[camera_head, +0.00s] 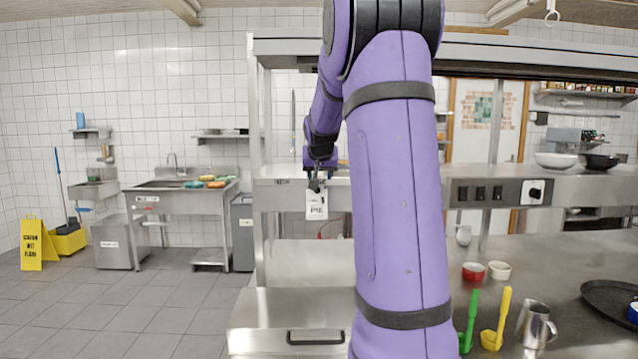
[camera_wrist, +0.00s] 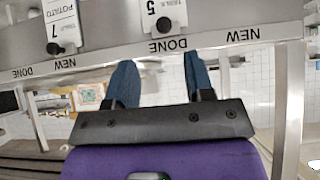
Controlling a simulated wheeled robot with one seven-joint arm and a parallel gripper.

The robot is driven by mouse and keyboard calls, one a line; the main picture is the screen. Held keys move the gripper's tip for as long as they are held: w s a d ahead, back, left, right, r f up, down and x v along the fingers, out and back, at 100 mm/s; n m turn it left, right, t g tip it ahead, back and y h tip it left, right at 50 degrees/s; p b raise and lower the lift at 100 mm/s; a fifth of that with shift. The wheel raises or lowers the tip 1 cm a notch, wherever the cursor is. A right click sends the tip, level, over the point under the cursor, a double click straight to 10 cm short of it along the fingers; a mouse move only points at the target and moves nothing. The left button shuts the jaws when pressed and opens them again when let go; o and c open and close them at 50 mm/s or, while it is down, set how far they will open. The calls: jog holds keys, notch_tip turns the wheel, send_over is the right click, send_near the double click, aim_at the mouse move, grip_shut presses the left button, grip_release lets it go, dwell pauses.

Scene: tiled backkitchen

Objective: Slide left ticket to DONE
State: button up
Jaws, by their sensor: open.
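In the wrist view, which is upside down, the left ticket (camera_wrist: 167,14), a white card with a large 5 and a black knob, stands at the DONE label (camera_wrist: 168,46) of the rail. Its NEW label (camera_wrist: 246,36) lies to the right in that view. A second ticket (camera_wrist: 60,24), marked 7, is by another NEW label. My gripper (camera_wrist: 160,58) is open, its two blue fingers spread below the left ticket's knob with nothing between them. In the head view, my gripper (camera_head: 316,180) is just above a hanging ticket (camera_head: 316,204); the other ticket is hidden there.
The metal rail shelf (camera_head: 284,194) spans the station, with upright posts at its side. The counter at right holds a red bowl (camera_head: 473,271), green and yellow ladles, a steel jug (camera_head: 536,325) and a dark tray (camera_head: 612,304). Open floor lies at left.

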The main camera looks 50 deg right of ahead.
jog(key=shift+v, duration=1.4)
